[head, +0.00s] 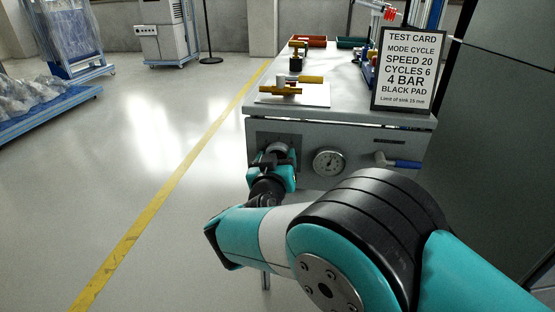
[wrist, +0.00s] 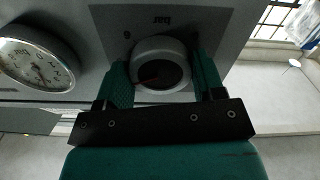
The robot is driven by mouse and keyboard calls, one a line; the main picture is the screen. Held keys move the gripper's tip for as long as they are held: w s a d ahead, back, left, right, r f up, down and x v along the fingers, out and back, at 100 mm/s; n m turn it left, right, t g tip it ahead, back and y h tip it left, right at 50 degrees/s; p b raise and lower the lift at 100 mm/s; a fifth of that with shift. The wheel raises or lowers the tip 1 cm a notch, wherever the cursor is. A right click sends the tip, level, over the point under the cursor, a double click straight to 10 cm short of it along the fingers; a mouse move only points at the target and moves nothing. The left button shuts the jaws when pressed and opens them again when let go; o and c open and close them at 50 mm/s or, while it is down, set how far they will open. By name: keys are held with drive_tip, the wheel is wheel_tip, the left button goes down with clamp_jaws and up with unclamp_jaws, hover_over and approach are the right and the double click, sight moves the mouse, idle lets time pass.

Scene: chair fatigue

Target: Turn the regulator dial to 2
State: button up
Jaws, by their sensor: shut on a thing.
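The regulator dial (wrist: 160,66) is a round knob with a pale rim and a dark face with a thin reddish mark. It sits on a grey plate (wrist: 188,18) on the front of the bench. My gripper (wrist: 162,84) has one teal finger on each side of the dial and is shut on it. In the head view my gripper (head: 275,165) is at the left of the bench front, and the dial (head: 278,148) shows only partly behind it. The wrist picture looks upside down, and the dial's exact setting cannot be read.
A round pressure gauge (head: 328,162) is right of the dial, with a blue-handled valve (head: 402,163) further right. A test card (head: 404,70) stands on the bench top (head: 345,90), reading 4 BAR. Brass fittings (head: 290,88) lie on the top.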

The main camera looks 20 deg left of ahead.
drive_tip(key=shift+n, duration=0.3)
drive_tip(key=n+p, duration=0.4)
drive_tip(key=n, duration=1.7)
drive_tip(key=shift+r, duration=0.1)
drive_tip(key=shift+n, duration=0.4)
drive_tip(key=o, duration=0.9)
